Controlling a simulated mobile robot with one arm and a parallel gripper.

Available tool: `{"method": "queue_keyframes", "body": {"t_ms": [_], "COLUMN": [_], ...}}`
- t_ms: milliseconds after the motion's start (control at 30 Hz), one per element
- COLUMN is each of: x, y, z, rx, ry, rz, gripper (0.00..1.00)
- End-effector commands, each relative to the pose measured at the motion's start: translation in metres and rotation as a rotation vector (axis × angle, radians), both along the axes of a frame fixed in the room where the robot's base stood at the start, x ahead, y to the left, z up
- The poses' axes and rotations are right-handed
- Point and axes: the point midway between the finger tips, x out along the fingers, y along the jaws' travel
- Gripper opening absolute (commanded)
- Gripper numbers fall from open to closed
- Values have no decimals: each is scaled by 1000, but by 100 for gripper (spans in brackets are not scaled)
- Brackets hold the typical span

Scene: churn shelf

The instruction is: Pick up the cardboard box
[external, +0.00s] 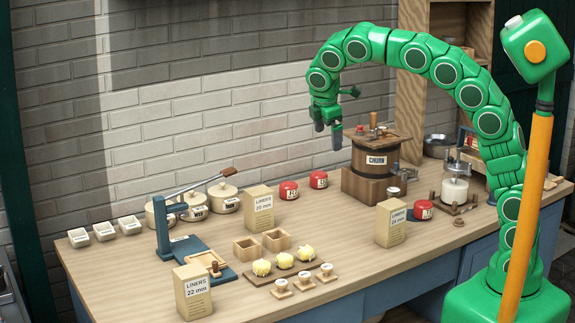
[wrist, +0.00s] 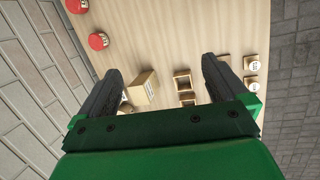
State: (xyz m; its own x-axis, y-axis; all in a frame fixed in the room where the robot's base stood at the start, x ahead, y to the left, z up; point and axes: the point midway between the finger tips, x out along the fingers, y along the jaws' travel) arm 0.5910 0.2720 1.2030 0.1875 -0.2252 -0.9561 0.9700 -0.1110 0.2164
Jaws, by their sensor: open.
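Three tan cardboard boxes labelled LINERS stand upright on the wooden bench. The 20 mm box (external: 259,212) is at the middle back, the 22 mm box (external: 193,293) at the front left and the 24 mm box (external: 391,224) right of centre. My gripper (external: 328,130) is open and empty, well above the bench, its fingers pointing down, beside the churn in the external view. In the wrist view, a tan box (wrist: 143,88), seemingly the 20 mm one, shows between the spread fingers, some way below them. Part of the scene there is hidden by my gripper.
The wooden churn (external: 375,166) stands close right of my gripper. Red tins (external: 288,190), wooden cups (external: 277,240), yellow lumps on a board (external: 285,261) and a blue press with a long lever (external: 205,255) surround the boxes. Bare bench (external: 345,262) lies at the front.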

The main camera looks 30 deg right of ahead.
Motion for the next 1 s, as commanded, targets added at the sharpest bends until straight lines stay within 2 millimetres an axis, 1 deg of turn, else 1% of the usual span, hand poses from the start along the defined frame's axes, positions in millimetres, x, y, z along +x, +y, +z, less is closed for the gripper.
{"method": "queue_keyframes", "body": {"t_ms": [33, 233, 467, 567, 633, 767, 900, 967, 1000], "x": [5, 17, 20, 18, 14, 4, -10, -17, -23], "y": [17, 80, 156, 189, 212, 255, 301, 319, 332], "z": [-3, -13, -30, -36, -44, -56, -70, -79, -83], "rx": [-11, -56, -105, -126, -144, -169, -195, -208, -214], "ry": [0, 5, 11, 11, 17, 19, 20, 25, 26], "rz": [49, 245, 472, 570, 639, 767, 903, 962, 1001], "gripper": [100, 100, 100, 100, 100, 100, 100, 100, 100]}}
